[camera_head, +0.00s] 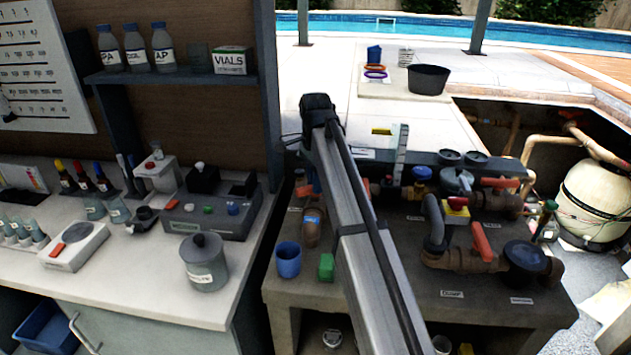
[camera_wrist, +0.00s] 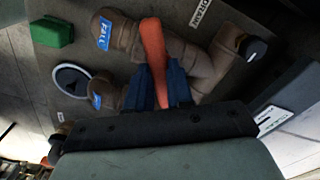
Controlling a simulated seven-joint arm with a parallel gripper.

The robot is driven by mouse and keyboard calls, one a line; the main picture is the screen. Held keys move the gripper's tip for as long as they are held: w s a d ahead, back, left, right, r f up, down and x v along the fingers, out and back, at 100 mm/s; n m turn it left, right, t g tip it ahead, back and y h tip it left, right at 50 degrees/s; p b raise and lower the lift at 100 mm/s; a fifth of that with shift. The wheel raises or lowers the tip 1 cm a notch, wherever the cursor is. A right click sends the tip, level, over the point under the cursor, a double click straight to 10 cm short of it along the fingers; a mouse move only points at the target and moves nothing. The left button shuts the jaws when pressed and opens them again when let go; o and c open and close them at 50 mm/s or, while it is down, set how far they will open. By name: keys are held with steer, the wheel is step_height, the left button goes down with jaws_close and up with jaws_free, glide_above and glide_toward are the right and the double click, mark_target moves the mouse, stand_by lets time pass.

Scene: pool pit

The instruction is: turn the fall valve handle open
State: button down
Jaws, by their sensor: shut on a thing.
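The fall valve handle (camera_wrist: 152,42) is an orange-red lever in the wrist view, running down the picture across a brown valve body. My gripper (camera_wrist: 159,84) is shut on its lower part, with one dark blue finger on each side. The brown pipe (camera_wrist: 119,40) beside it carries a blue FALL label. In the head view this labelled pipe (camera_head: 311,233) stands just left of my arm. My arm hides the gripper and most of the handle there.
On the bench (camera_head: 405,275), a blue cup (camera_head: 288,260) and a green block (camera_head: 326,267) stand left of my arm. Other pipes with red handles (camera_head: 482,242) stand to its right. A lab counter (camera_head: 130,285) with a grey lidded pot (camera_head: 205,263) lies at left.

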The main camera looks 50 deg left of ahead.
steer(key=n, duration=0.5)
steer(key=shift+n, duration=0.3)
steer(key=n, duration=0.6)
stand_by(0.4)
steer(key=c, duration=1)
jaws_free()
steer(key=shift+r, duration=0.1)
step_height(320, 180, up, 14)
